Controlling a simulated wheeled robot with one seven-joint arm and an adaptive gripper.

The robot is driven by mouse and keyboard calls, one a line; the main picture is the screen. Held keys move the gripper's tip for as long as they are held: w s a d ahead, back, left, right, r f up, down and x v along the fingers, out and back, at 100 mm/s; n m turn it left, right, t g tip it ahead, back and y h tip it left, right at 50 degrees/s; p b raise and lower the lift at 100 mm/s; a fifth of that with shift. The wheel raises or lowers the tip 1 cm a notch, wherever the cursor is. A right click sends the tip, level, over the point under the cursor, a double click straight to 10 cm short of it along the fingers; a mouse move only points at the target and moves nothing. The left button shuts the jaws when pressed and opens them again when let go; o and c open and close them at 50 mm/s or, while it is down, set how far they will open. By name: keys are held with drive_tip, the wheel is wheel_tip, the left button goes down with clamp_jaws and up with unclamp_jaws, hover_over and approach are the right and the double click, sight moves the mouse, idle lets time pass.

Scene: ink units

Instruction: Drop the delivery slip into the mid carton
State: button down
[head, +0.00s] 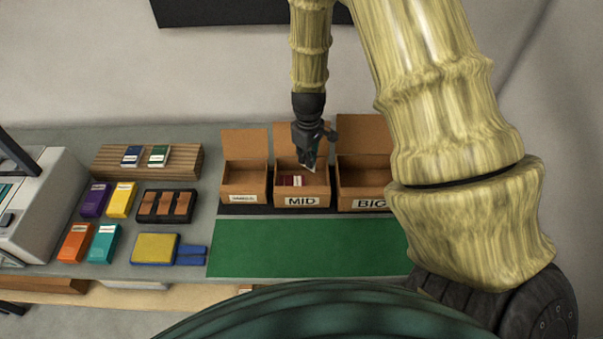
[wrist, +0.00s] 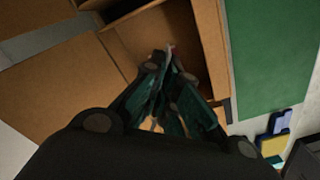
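The mid carton (head: 302,201) is an open brown box with a MID label, in the middle of three cartons in the head view. Dark red and white items (head: 289,181) lie inside it. My gripper (head: 308,162) points down into the carton's opening. In the wrist view my gripper (wrist: 171,68) has its fingertips close together on a thin pale edge, which looks like the delivery slip (wrist: 168,54). A pale piece of the slip (head: 309,169) also shows at the fingertips in the head view. Most of the slip is hidden by the fingers.
A small carton (head: 244,190) stands left of the mid carton and the big carton (head: 362,194) stands right, partly behind my arm. A green mat (head: 300,248) lies in front. Ink boxes (head: 94,199), a stamp pad (head: 153,248) and a wooden rack (head: 185,160) are left.

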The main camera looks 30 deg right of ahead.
drive_tip(key=shift+f+b, duration=0.7)
drive_tip(key=shift+f, duration=0.65)
drive_tip(key=c, duration=1.6)
unclamp_jaws()
drive_tip(key=shift+o, duration=0.2)
drive_tip(key=shift+r, duration=0.1)
wheel_tip(320, 180, up, 12)
drive_tip(key=shift+f, duration=0.1)
drive_tip(key=shift+d, duration=0.1)
